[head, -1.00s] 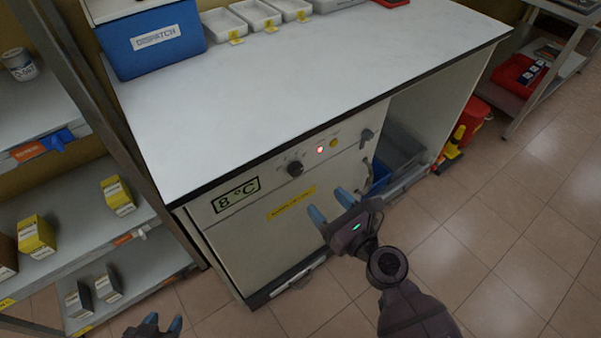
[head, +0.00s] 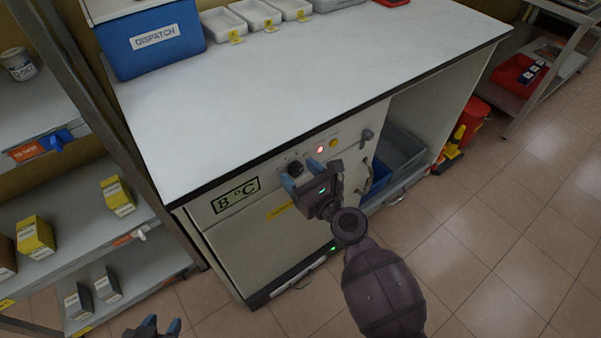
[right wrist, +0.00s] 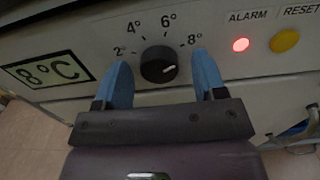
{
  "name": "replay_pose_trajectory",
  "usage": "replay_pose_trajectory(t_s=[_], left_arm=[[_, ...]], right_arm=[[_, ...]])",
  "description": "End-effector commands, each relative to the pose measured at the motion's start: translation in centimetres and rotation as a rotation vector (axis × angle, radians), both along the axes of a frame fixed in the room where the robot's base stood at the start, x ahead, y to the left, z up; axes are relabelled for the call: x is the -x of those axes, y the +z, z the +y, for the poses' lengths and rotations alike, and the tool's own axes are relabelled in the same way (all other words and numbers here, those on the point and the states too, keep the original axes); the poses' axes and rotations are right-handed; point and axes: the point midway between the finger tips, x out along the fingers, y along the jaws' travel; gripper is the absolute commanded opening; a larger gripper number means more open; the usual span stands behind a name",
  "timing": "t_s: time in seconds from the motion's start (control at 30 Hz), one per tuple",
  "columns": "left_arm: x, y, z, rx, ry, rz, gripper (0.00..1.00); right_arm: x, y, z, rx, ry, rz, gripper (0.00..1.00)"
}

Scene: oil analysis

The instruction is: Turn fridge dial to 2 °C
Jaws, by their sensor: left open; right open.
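The fridge (head: 245,235) is a pale cabinet under the worktop. Its black dial (head: 295,169) sits on the front panel, and in the right wrist view the dial (right wrist: 159,65) has marks for 2°, 4°, 6° and 8°. The dial's pale pointer line is turned toward 8°. The display (head: 236,195) reads 8 °C. My right gripper (head: 301,178) is open in front of the dial; in the right wrist view its blue fingertips (right wrist: 161,75) are on either side of the dial, with no contact visible. My left gripper (head: 160,325) is open, low at the bottom edge, away from the fridge.
A red alarm light (right wrist: 240,45) is lit beside a yellow reset button (right wrist: 284,40). A door handle (head: 367,178) and a latch knob (head: 366,138) are to the right of the dial. A shelf rack (head: 120,190) stands left. The floor in front is clear.

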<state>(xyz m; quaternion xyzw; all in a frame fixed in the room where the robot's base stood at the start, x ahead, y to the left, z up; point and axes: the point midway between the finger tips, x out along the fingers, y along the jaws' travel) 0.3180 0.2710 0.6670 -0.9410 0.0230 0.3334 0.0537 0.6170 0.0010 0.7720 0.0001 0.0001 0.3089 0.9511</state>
Motion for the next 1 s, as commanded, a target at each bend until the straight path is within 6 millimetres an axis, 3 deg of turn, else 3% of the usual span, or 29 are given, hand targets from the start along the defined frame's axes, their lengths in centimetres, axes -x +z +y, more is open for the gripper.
replay_pose_trajectory(t_s=[0.07, 0.37, 0.67, 1.0], left_arm=[[-0.03, 0.02, 0.00, 0.000, 0.000, -0.001, 0.43], [-0.06, 0.00, -0.01, 0.001, -0.001, 0.000, 0.43], [0.07, -0.29, -0.02, 0.000, -0.002, 0.006, 0.43], [0.23, -0.68, -0.02, -0.001, -0.004, 0.013, 0.43]], right_arm=[[0.01, 0.01, 0.00, 0.000, 0.000, 0.000, 0.63], [0.02, 0.01, -0.02, 0.000, 0.000, 0.000, 0.17], [0.03, -0.02, -0.04, 0.030, 0.000, -0.022, 0.15], [0.03, -0.09, -0.12, 0.206, 0.001, -0.148, 0.15]])
